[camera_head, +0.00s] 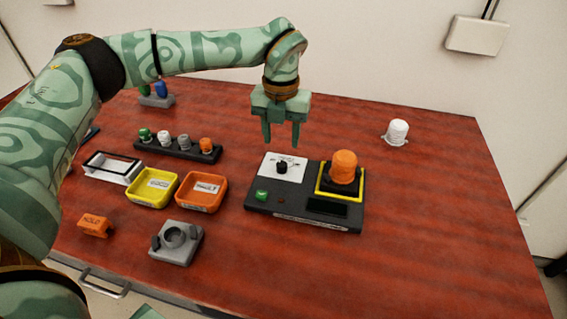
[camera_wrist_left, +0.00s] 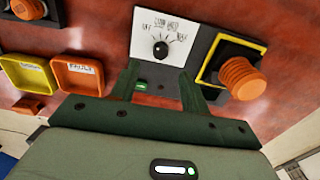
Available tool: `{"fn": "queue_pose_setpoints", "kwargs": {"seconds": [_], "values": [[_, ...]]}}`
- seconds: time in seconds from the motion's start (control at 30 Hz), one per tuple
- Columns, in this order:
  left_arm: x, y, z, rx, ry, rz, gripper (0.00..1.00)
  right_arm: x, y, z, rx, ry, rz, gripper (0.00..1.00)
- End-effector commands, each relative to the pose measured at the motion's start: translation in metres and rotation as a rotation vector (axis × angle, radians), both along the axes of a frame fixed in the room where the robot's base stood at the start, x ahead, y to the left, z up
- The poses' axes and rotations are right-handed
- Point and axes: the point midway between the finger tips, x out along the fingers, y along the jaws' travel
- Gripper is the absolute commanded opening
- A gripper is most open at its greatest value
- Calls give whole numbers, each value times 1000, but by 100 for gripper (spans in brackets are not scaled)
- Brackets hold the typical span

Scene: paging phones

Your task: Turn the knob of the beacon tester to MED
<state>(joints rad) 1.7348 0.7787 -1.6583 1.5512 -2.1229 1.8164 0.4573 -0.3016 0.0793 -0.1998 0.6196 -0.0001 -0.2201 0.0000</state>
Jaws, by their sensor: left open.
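The beacon tester (camera_head: 305,219) is a dark box on the red table, with a white dial plate, a black knob (camera_head: 282,167), a green button (camera_head: 262,195) and a yellow-framed socket. An orange beacon (camera_head: 344,166) stands in the socket. In the left wrist view the knob (camera_wrist_left: 160,48) lies beyond the fingers on the white plate; the dial lettering is too small to read surely. My left gripper (camera_head: 281,144) points down, open and empty, above the knob and apart from it. My right gripper does not show.
A white beacon (camera_head: 397,132) stands at the right rear. A yellow tray (camera_head: 152,202), an orange tray (camera_head: 201,207), a grey fixture (camera_head: 176,242) and an orange block (camera_head: 95,225) lie left. A black rack (camera_head: 178,151) holds several small caps. The table's right side is clear.

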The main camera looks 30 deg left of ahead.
Motion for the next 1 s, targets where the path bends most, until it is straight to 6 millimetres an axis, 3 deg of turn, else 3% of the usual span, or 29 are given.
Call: {"fn": "queue_pose_setpoints", "kwargs": {"seconds": [0.03,0.1,0.3,0.5,0.77,0.9,0.93,1.0], "values": [[0,0,-19,0,6,-1,46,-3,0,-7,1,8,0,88],[0,0,-36,0,5,-1,46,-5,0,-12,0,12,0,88],[0,0,-70,-2,3,-2,46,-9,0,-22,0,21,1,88],[0,-1,-81,-2,-1,-3,46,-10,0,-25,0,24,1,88],[0,-1,-81,-2,-1,-3,46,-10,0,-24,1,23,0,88],[0,-1,-81,-2,-1,-3,7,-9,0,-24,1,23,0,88],[0,-1,-81,-2,-1,-3,1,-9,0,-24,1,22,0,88],[0,-1,-81,-2,-1,-3,1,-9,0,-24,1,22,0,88]]}}
